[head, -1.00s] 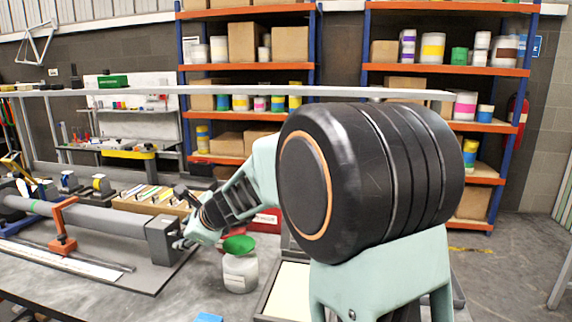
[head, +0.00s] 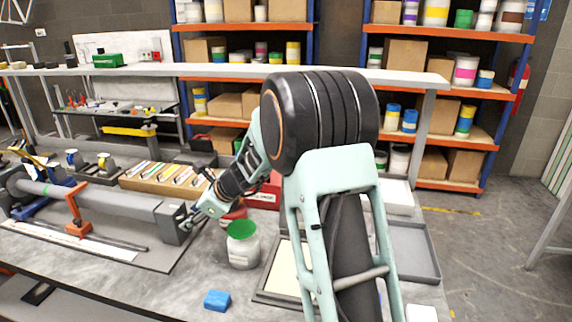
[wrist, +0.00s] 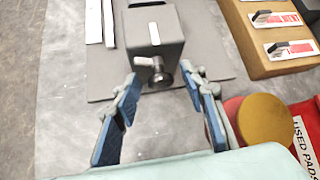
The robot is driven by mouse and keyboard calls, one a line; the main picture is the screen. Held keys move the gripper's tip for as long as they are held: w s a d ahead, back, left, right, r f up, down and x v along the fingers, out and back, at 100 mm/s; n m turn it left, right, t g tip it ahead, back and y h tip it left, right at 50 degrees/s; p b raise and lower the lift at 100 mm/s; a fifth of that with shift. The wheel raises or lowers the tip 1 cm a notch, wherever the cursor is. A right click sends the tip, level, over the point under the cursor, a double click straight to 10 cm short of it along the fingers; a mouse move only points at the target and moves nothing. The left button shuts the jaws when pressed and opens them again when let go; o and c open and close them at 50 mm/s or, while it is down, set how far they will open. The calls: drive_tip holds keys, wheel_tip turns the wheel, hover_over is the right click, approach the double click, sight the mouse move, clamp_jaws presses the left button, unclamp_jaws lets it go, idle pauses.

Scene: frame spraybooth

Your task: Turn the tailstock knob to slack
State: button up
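The tailstock is a dark grey block (head: 174,222) at the right end of the long grey tube (head: 118,205) in the head view. The wrist view shows the tailstock block (wrist: 152,30) from above, at top centre, with a pale strip on top. The metal tailstock knob (wrist: 161,77) sticks out of its near face, with a small pale lever (wrist: 144,61) beside it. My gripper (wrist: 160,88) is open, its blue-padded fingers on either side of the knob, with gaps visible. In the head view my gripper (head: 192,217) is close to the block's right end; the knob is hardly visible there.
A white jar with a green lid (head: 242,245) stands right of my gripper. A red "used pads" container (wrist: 303,125) and a round ochre lid (wrist: 265,120) lie close to the right finger. A blue block (head: 217,300) lies near the bench's front edge. A wooden rack (head: 165,181) stands behind the tube.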

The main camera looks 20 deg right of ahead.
drive_tip(key=shift+r+g+p, duration=0.3)
drive_tip(key=shift+p, duration=0.65)
